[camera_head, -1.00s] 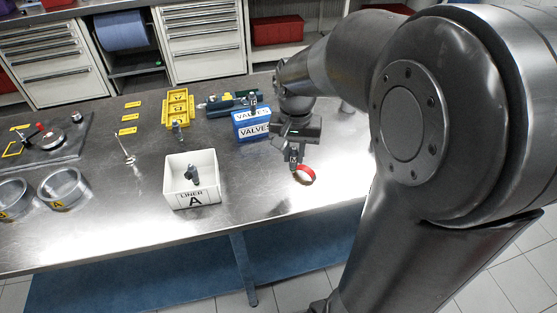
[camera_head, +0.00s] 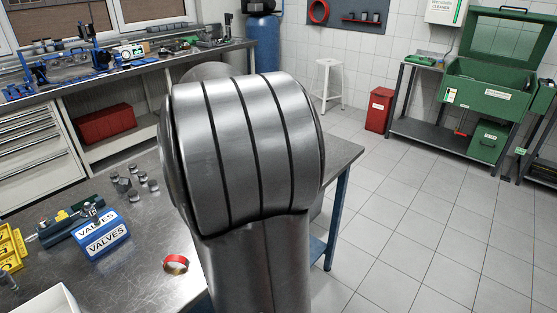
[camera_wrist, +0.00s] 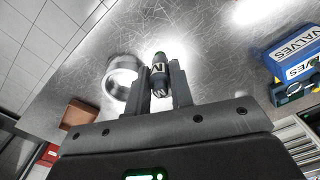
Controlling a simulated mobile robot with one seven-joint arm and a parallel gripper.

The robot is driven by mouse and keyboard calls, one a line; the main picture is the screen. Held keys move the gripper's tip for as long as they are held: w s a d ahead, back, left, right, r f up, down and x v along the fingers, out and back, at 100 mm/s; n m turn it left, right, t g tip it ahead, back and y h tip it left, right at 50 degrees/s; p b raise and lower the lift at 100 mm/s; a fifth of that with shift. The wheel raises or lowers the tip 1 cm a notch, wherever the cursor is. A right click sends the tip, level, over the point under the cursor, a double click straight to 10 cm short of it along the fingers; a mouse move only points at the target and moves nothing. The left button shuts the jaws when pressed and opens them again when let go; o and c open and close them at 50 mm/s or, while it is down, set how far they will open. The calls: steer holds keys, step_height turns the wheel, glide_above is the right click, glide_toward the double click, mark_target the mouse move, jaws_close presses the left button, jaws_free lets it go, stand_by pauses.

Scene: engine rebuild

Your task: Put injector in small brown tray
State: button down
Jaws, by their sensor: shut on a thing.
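A small brown tray (camera_wrist: 78,115) shows at the left of the wrist view, left of the fingers and partly cut off by the gripper body. In the head view my arm hides the gripper, the injector and the brown tray.
A metal ring (camera_wrist: 122,76) is close to the left finger. A blue VALVES box (camera_head: 103,238) stands on the bench (camera_head: 135,284). A red ring (camera_head: 175,264) lies nearer my arm. Several small metal parts (camera_head: 140,178) stand behind the box. A white bin (camera_head: 48,302) is at lower left.

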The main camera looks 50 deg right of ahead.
steer(key=s+d+n, duration=0.1)
steer(key=s+d, duration=0.2)
steer(key=d, duration=0.9)
steer(key=s+d+f, duration=0.1)
steer(key=s+d, duration=0.2)
steer(key=d, duration=1)
steer(key=s+d+n, duration=0.1)
steer(key=s+d, duration=0.2)
steer(key=d, duration=0.9)
steer(key=shift+w+a+f, duration=0.25)
steer(key=shift+w+f, duration=1.6)
steer(key=shift+f, duration=0.05)
steer(key=shift+w+a+f, duration=0.3)
steer(key=shift+w+f, duration=1.5)
steer(key=shift+f, duration=0.05)
steer(key=shift+w+a+f, duration=0.25)
steer(key=shift+w+f, duration=1.6)
steer(key=shift+f, duration=0.05)
steer(key=shift+f, duration=0.2)
steer(key=c, duration=1.3)
jaws_free()
steer(key=shift+r, duration=0.1)
